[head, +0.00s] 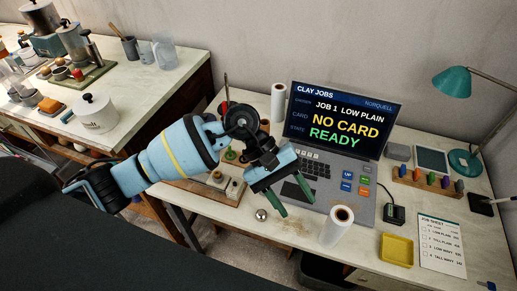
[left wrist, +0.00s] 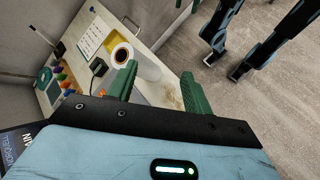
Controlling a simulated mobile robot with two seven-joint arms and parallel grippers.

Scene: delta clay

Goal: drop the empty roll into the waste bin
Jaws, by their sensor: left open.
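A white roll with a brown core (head: 337,228) stands upright at the front of the desk. It also shows in the left wrist view (left wrist: 122,54), its body partly behind one finger. A second white roll (head: 278,103) stands at the back, left of the laptop. I cannot tell which is empty. My left gripper (head: 296,205) is open, with green fingers, above the desk to the left of the front roll; nothing is held. A dark open container (head: 322,270), possibly the waste bin, shows partly below the desk's front edge. My right gripper is not recognisable in either view.
The laptop (head: 338,120) stands behind the gripper. A small metal ball (head: 261,215) lies near the front edge. A yellow tray (head: 396,250), job sheet (head: 442,243) and black box (head: 393,214) lie to the right. A teal lamp (head: 465,160) stands at far right.

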